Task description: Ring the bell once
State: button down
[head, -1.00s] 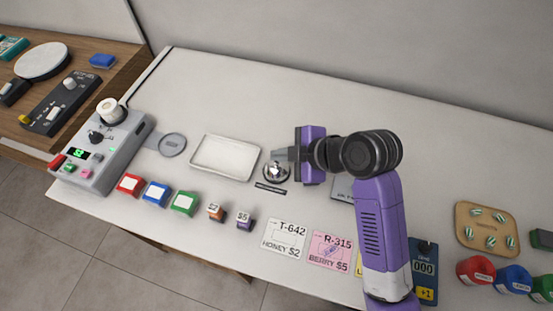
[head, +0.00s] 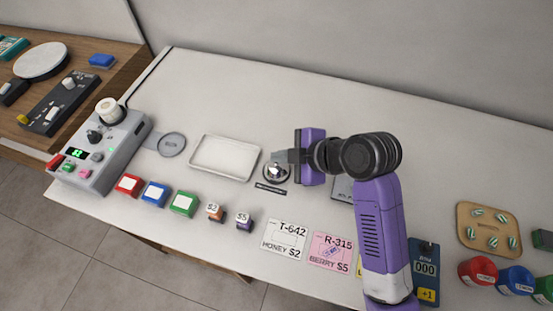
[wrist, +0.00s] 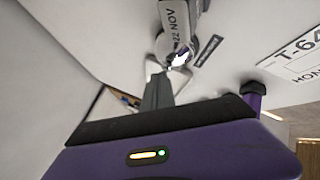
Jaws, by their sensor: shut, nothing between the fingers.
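The bell (head: 276,173) is a small shiny metal dome on a dark round base, standing on the white counter to the right of the tray. It also shows, partly hidden, in the wrist view (wrist: 179,57). My gripper (head: 284,156) is at the bell's upper edge in the head view, with its fingers shut and empty. In the wrist view the closed fingers (wrist: 157,91) point towards the bell. I cannot tell whether they touch it.
A small dark label (head: 270,188) lies in front of the bell. The white tray (head: 192,158) is to its left. Price cards (head: 284,239) and small coloured blocks (head: 184,203) lie nearer the front edge. The counter behind the bell is clear.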

jog(key=shift+r, duration=0.1)
dwell(0.3)
jog(key=shift+r+p, duration=0.75)
jog(key=shift+r, duration=0.05)
notch_tip(320, 180, up, 5)
jog(key=p, duration=0.4)
dwell(0.8)
